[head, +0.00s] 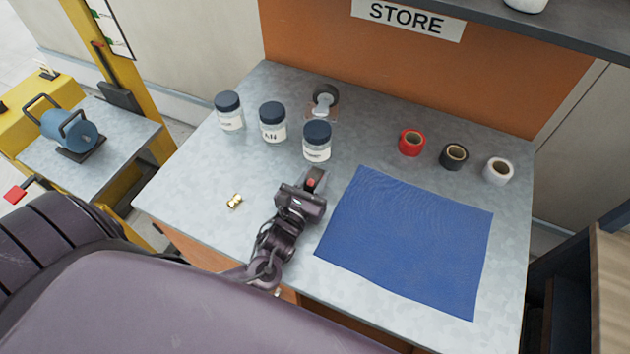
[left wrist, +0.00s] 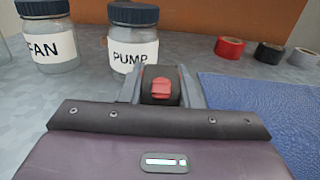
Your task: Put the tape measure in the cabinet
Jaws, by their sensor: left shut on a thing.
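My left gripper (head: 312,182) is over the metal worktop, just left of the blue mat, and is shut on the tape measure. The tape measure is small and dark with a red part; it shows between the fingers in the left wrist view (left wrist: 161,86) and is mostly hidden by them in the head view. I cannot tell whether it touches the worktop. No open cabinet shows clearly; a dark opening beside a wooden panel (head: 608,290) is at the lower right. My right gripper is not in view.
Jars with dark lids, one labelled PUMP (head: 317,142), stand just beyond my left gripper. A blue mat (head: 405,245) lies to its right. Red (head: 411,142), black (head: 454,156) and white (head: 498,170) tape rolls stand at the back right. A small brass piece (head: 235,201) lies left.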

